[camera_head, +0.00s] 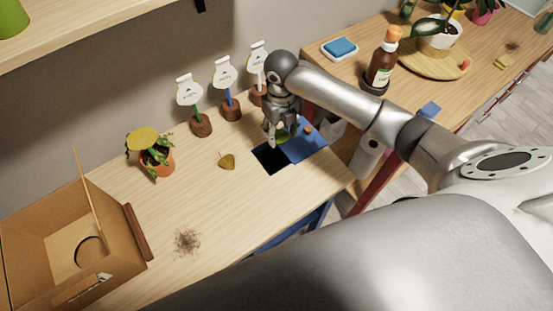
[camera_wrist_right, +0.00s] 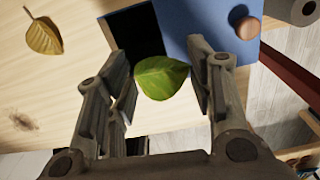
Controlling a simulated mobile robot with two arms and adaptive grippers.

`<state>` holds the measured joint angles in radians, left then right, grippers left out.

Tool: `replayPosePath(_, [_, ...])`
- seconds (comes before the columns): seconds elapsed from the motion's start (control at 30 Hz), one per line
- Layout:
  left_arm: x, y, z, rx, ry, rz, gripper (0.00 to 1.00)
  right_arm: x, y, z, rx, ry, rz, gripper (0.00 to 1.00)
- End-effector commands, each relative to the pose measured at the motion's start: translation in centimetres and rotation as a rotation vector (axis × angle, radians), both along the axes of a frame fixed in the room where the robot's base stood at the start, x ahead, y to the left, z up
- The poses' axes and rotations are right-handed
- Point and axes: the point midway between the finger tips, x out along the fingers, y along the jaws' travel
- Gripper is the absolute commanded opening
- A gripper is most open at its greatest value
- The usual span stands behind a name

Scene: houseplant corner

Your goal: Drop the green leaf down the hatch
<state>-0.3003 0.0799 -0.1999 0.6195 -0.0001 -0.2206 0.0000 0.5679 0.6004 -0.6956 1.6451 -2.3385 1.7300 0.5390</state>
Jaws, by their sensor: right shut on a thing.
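The green leaf (camera_wrist_right: 161,77) is between the fingers of my right gripper (camera_wrist_right: 160,85) in the wrist view. My right gripper (camera_head: 277,138) is shut on it and hangs over the wooden table, at the back edge of the hatch. The hatch opening (camera_head: 270,159) is a dark square hole in the table; it also shows in the wrist view (camera_wrist_right: 135,30), behind the leaf. Its blue lid (camera_head: 311,146) lies to the right, leaving the hole uncovered. The lid has a round wooden knob (camera_wrist_right: 248,28). My left gripper is out of view.
A yellow-brown leaf (camera_head: 227,161) lies left of the hatch. A potted plant (camera_head: 157,160), white plant tags (camera_head: 190,92) and an open cardboard box (camera_head: 40,222) stand further left. Spilled soil (camera_head: 187,241) lies in front. A brown bottle (camera_head: 381,68) stands on the other table, right.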

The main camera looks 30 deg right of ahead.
Motion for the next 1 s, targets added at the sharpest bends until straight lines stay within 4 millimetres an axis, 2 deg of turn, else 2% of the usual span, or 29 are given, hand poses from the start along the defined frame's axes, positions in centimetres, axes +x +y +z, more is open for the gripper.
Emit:
replayPosePath(0.03, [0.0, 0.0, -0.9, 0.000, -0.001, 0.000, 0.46, -0.1, 0.0, -1.2, 0.001, 0.002, 0.000, 0.42])
replayPosePath(0.17, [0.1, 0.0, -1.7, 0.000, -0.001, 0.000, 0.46, 0.0, 0.0, -2.3, 0.000, 0.001, 0.001, 0.42])
replayPosePath(0.5, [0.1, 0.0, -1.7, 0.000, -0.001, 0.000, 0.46, 0.0, 0.0, -2.5, 0.000, 0.000, 0.002, 0.42])
replayPosePath(0.53, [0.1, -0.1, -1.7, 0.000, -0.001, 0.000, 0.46, 0.0, 0.0, -2.5, 0.000, 0.000, 0.002, 0.53])
replayPosePath(0.7, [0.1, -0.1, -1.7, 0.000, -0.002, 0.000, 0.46, 0.0, 0.0, -2.5, 0.000, 0.000, 0.002, 0.74])
replayPosePath(1.0, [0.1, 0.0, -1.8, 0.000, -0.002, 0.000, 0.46, 0.0, 0.0, -2.5, -0.001, 0.000, 0.002, 0.74])
